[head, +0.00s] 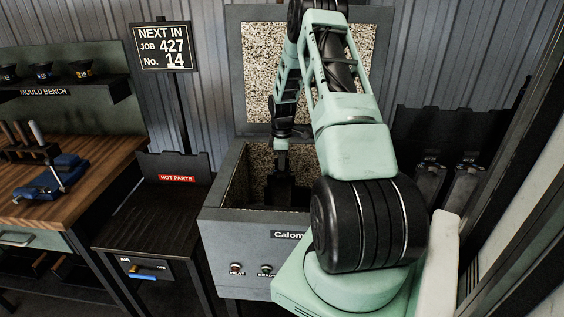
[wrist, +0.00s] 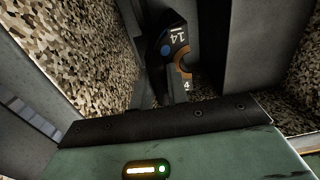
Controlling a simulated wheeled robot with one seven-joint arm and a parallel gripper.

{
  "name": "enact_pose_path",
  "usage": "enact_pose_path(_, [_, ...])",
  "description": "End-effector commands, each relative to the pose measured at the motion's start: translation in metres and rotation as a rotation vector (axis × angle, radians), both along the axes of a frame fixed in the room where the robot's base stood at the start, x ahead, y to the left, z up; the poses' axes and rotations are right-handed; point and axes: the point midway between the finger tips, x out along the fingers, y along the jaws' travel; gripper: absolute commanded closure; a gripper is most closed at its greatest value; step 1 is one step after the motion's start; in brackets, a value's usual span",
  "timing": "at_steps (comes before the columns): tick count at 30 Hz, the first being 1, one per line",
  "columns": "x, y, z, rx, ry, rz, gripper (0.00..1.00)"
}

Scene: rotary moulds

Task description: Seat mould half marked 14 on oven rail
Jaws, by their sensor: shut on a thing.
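The mould half marked 14 (wrist: 175,48) is dark, with white figures, a blue dot and a copper-coloured curved edge. It shows in the wrist view just beyond my gripper (wrist: 172,95), which is shut on it. In the head view my gripper (head: 284,183) hangs down inside the open oven (head: 228,190), with the mould half hard to make out in the dark. The oven's inner walls are speckled tan and black. I cannot clearly pick out the rail or tell whether the mould half touches it.
The oven's raised lid (head: 257,75) stands behind my arm. A sign (head: 164,47) reads "NEXT IN JOB 427 No. 14". A hot parts stand (head: 150,212) and the wooden mould bench (head: 95,170) are at left. Dark racked parts (head: 430,180) stand at right. The oven walls are close around my gripper.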

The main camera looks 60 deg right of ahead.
Motion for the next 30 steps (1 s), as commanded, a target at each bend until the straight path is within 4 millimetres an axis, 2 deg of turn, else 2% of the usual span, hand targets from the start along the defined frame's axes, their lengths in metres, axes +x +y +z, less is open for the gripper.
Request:
enact_pose_path(4, [0.002, -0.002, 0.003, -0.005, -0.005, 0.0, 1.0])
enact_pose_path(30, [0.002, -0.002, -0.008, -0.006, -0.005, 0.0, 1.0])
